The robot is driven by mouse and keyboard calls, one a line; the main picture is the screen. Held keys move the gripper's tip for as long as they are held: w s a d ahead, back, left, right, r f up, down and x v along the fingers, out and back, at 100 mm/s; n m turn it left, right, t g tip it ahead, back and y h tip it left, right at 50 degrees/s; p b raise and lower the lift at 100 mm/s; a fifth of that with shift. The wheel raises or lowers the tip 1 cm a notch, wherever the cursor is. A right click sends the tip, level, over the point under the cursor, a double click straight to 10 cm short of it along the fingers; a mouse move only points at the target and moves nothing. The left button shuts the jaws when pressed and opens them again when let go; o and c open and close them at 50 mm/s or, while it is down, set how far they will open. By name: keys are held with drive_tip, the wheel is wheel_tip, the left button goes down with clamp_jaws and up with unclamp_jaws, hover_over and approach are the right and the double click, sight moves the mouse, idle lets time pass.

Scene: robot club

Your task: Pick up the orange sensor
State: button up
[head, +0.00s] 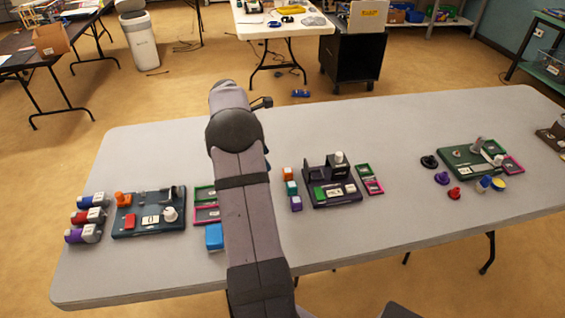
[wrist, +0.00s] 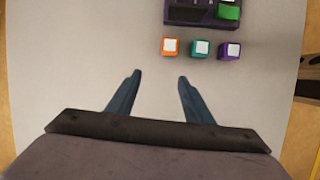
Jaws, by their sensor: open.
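The orange sensor (head: 289,174), a small cube with a white top, stands on the grey table just right of my arm. In the wrist view the orange sensor (wrist: 170,47) lies ahead of my gripper (wrist: 160,76), beyond the gap between the fingertips. My gripper is open and empty, with the two blue-grey fingers apart and not touching any cube. In the head view my arm hides most of the gripper.
A teal cube (wrist: 200,48) and a purple cube (wrist: 229,51) stand in a row beside the orange one. A dark purple board (head: 333,193) with parts is close by. Bare table (head: 400,215) lies between boards.

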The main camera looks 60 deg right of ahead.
drive_tip(key=n+g, duration=0.1)
hover_over(289, 170)
drive_tip(key=w+a, duration=0.1)
drive_tip(key=w, duration=0.1)
drive_tip(key=shift+a+p+x, duration=0.2)
drive_tip(key=shift+p+x, duration=0.5)
drive_tip(key=shift+x, duration=1.2)
drive_tip(key=shift+a+p+x, duration=0.2)
drive_tip(key=shift+p+x, duration=0.45)
drive_tip(key=shift+x, duration=1.2)
drive_tip(key=shift+f, duration=0.15)
drive_tip(key=c, duration=1.1)
